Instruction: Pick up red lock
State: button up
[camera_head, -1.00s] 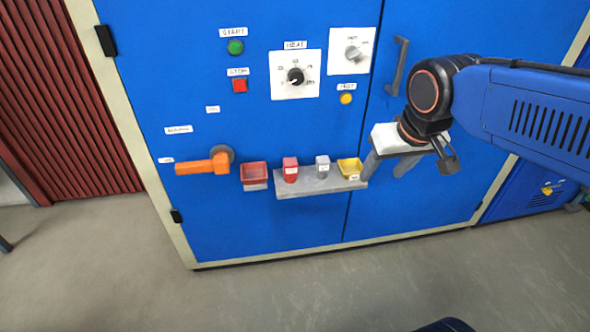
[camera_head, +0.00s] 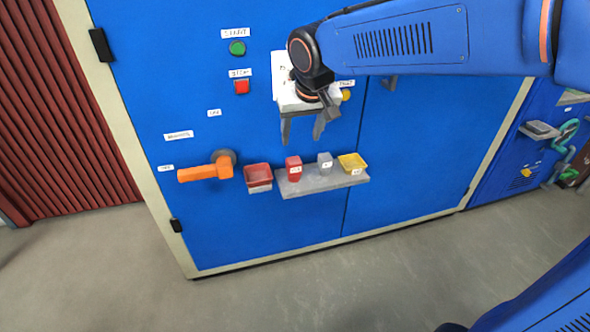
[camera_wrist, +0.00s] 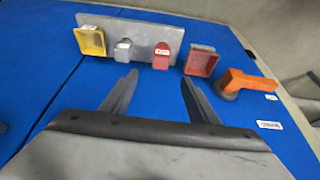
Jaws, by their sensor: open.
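The red lock (camera_head: 293,168) stands upright on the left part of a small grey shelf (camera_head: 321,183) on the blue cabinet front. It has a small white label. It also shows in the wrist view (camera_wrist: 161,56), beyond the fingertips and between their lines. My gripper (camera_head: 301,139) is open and empty, pointing down, above the shelf and a little above the red lock in the picture. In the wrist view my gripper (camera_wrist: 160,80) has its two fingers well apart, with only blue cabinet surface between them.
A grey lock (camera_head: 325,160) and a yellow bin (camera_head: 352,162) are to the right of the red lock. A red bin (camera_head: 258,176) and an orange handle (camera_head: 205,172) are to its left. A green button (camera_head: 237,48) and red button (camera_head: 241,87) sit higher up.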

send_over(294, 160)
jog(key=s+d, duration=0.1)
jog(key=s, duration=0.2)
notch_tip(294, 160, down, 8)
jog(key=shift+w+f, duration=0.1)
jog(key=shift+w, duration=0.05)
jog(key=shift+x, duration=3.15)
jog(key=shift+w+a, duration=0.15)
jog(key=shift+a, duration=0.05)
jog(key=c, duration=1.2)
